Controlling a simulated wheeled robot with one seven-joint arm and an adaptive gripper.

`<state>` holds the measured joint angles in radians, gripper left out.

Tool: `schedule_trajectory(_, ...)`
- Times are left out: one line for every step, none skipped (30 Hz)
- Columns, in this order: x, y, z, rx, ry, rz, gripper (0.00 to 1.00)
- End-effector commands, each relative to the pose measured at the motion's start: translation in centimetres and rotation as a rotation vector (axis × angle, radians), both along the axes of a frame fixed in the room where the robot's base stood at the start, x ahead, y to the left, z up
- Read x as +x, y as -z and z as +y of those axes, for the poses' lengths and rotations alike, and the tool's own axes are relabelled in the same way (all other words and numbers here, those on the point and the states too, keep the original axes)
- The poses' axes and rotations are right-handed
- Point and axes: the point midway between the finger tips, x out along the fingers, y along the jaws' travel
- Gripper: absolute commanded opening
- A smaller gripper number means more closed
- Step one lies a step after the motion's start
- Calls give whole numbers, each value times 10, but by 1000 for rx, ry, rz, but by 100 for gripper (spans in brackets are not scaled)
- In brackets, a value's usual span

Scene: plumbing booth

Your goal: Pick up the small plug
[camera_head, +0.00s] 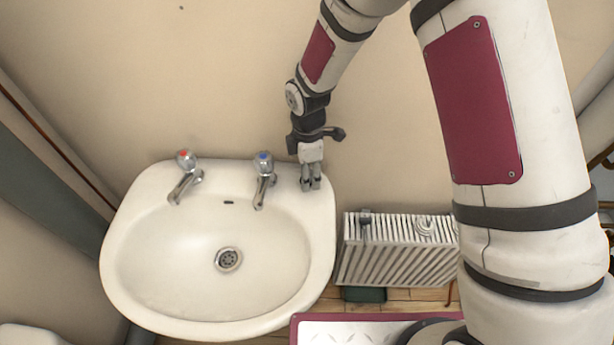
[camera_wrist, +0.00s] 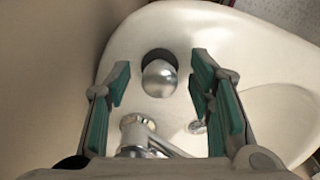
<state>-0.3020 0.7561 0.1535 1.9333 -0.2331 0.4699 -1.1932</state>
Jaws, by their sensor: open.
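The small plug (camera_wrist: 159,76) looks like a shiny silver rounded piece with a dark round part behind it. In the wrist view it is on the white sink's rim, between my gripper's two fingers. My gripper (camera_wrist: 158,85) is open, with a green-padded finger to each side of the plug and visible gaps. I cannot tell how far the fingertips are above the rim. In the head view my gripper (camera_head: 311,186) points down at the sink's back right corner, right of the blue-marked tap, and the plug cannot be made out there.
The white sink (camera_head: 150,245) has a blue-marked tap (camera_head: 263,178) close left of my gripper and a red-marked tap (camera_head: 186,178) farther left. Its drain (camera_head: 229,260) is in the basin. A ribbed radiator (camera_head: 395,255) stands to the right. The wall is close behind.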

Motion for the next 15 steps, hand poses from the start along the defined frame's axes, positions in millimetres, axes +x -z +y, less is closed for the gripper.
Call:
schedule_trajectory(0,2,0,0,0,-1,48)
schedule_trajectory(0,2,0,0,0,-1,48)
schedule_trajectory(1,2,0,0,0,-2,48)
schedule_trajectory(1,2,0,0,0,-2,48)
schedule_trajectory(1,2,0,0,0,-2,48)
schedule_trajectory(1,2,0,0,0,-2,48)
schedule_trajectory(1,2,0,0,0,-1,48)
schedule_trajectory(1,2,0,0,0,-1,44)
schedule_trajectory(1,2,0,0,0,-1,35)
schedule_trajectory(1,2,0,0,0,-1,28)
schedule_trajectory(1,2,0,0,0,-1,21)
schedule_trajectory(1,2,0,0,0,-1,12)
schedule_trajectory(1,2,0,0,0,-1,5)
schedule_trajectory(1,2,0,0,0,-1,0)
schedule_trajectory(0,2,0,0,0,-1,0)
